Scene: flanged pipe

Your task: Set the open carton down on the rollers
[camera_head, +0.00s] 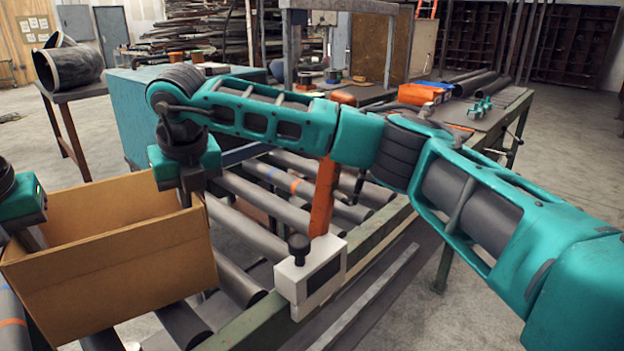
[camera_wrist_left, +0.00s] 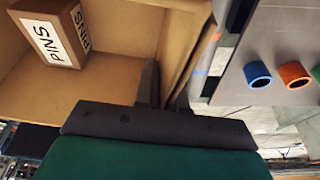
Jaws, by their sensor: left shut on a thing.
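The open brown carton (camera_head: 110,275) is at the lower left of the head view, upright over the rollers (camera_head: 238,282). I cannot tell whether its base touches them. My left gripper (camera_head: 32,237) is shut on the carton's left wall at the rim. In the left wrist view its fingers (camera_wrist_left: 163,88) sit on either side of the cardboard wall (camera_wrist_left: 185,50). A small box marked PINS (camera_wrist_left: 50,35) lies inside the carton. My right gripper (camera_head: 190,192) is at the right wall's rim, pointing down; its finger gap is hidden.
A green conveyor rail (camera_head: 255,325) with a white control box (camera_head: 310,275) and an orange post (camera_head: 324,195) runs right of the carton. A teal cabinet (camera_head: 125,100) stands behind. Rollers behind and right of the carton are clear.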

